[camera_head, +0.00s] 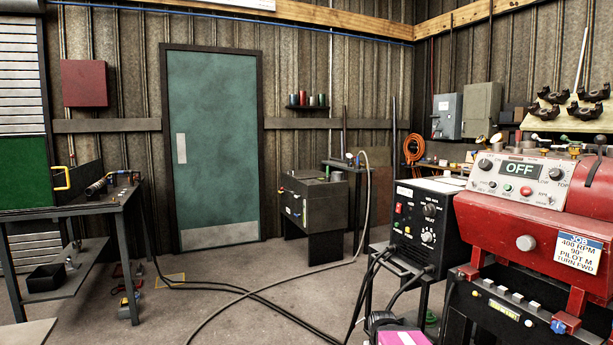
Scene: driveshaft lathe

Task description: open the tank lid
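A dark grey box-shaped tank (315,208) stands on a dark stand against the back wall, right of the green door. Its flat top (312,180) seems to be the lid and looks closed, lying level on the box. Small fittings and labels are on the front and left side. I cannot make out a handle or hinge at this size. My gripper is not in view.
A red lathe (540,235) with an "OFF" display fills the right. A black power unit (428,222) stands beside it. Cables and a hose (270,290) cross the floor before the tank. A workbench (75,210) stands left. The middle floor is otherwise mostly clear.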

